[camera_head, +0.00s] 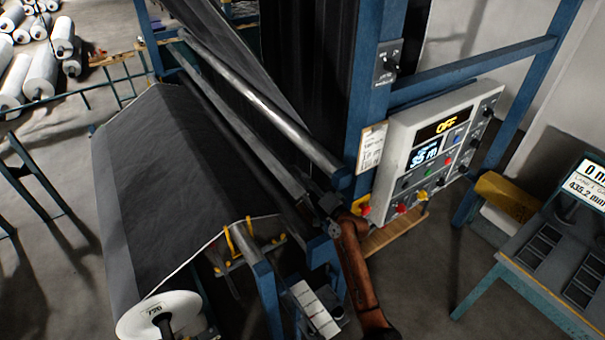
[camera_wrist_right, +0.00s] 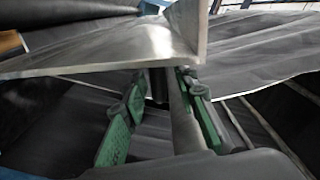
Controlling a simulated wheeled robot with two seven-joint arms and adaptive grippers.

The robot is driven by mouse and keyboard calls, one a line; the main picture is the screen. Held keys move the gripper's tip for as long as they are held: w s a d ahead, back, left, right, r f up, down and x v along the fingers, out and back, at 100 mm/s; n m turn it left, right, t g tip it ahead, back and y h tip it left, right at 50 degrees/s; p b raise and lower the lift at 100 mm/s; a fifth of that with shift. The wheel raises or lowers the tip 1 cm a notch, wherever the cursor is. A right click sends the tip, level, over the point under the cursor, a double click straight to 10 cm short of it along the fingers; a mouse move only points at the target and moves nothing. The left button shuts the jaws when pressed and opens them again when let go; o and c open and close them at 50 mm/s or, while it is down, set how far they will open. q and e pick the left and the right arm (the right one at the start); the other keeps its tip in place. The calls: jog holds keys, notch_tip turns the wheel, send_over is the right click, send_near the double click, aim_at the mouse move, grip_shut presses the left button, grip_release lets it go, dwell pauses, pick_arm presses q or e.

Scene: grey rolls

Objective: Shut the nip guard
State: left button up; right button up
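What looks like the nip guard (camera_head: 245,130) is a long grey metal bar running diagonally beside the shiny roller (camera_head: 265,110) at the machine's frame. In the right wrist view, a metal angle plate (camera_wrist_right: 110,48), seemingly the same guard, crosses just beyond the fingertips. My right gripper (camera_head: 328,203), on an orange-brown arm, is at the near end of the bar, below the roller's end. In the right wrist view, its green-padded fingers (camera_wrist_right: 160,92) are apart, with no clear grip on the plate; contact cannot be told. My left gripper is out of view.
A large dark roll (camera_head: 165,175) fills the left. The control panel (camera_head: 440,145), reading OFF, stands right of my right gripper with coloured buttons. Blue posts (camera_head: 370,90) flank the space. A desk (camera_head: 550,260) is at the far right. White rolls (camera_head: 40,75) lie at the back left.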

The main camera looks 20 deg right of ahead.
aim_at(295, 168)
jog(key=shift+w+a+p, duration=0.2)
jog(key=shift+w, duration=1)
jog(key=shift+w+a+p, duration=0.15)
jog(key=shift+w, duration=1)
grip_shut()
jog(key=shift+f, duration=0.1)
